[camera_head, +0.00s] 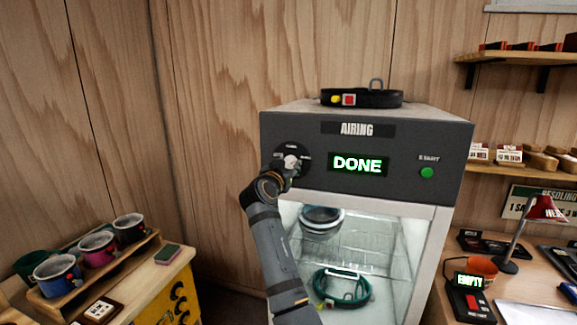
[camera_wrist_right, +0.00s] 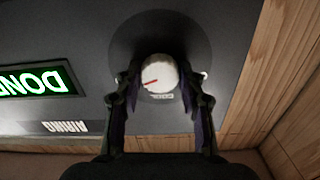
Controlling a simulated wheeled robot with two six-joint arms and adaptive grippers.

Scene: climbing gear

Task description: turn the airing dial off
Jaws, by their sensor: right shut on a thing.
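The airing dial is a pale round knob (camera_head: 292,160) on a dark round plate, at the left of the airing cabinet's grey front panel. In the right wrist view the knob (camera_wrist_right: 158,73) shows a red pointer mark slanting to the lower left. My right gripper (camera_head: 284,168) is at the dial, its fingers (camera_wrist_right: 158,82) on either side of the knob and shut on it. The panel's display (camera_head: 358,164) reads DONE in green. The small labels around the dial are too small or covered to read. My left gripper is not in view.
A green button (camera_head: 427,173) is at the panel's right. Behind the cabinet's glass front are racks with a coiled green rope (camera_head: 342,288) and a bowl-like item (camera_head: 321,220). A black harness belt (camera_head: 362,98) lies on top. Mugs (camera_head: 97,249) stand on a shelf at left.

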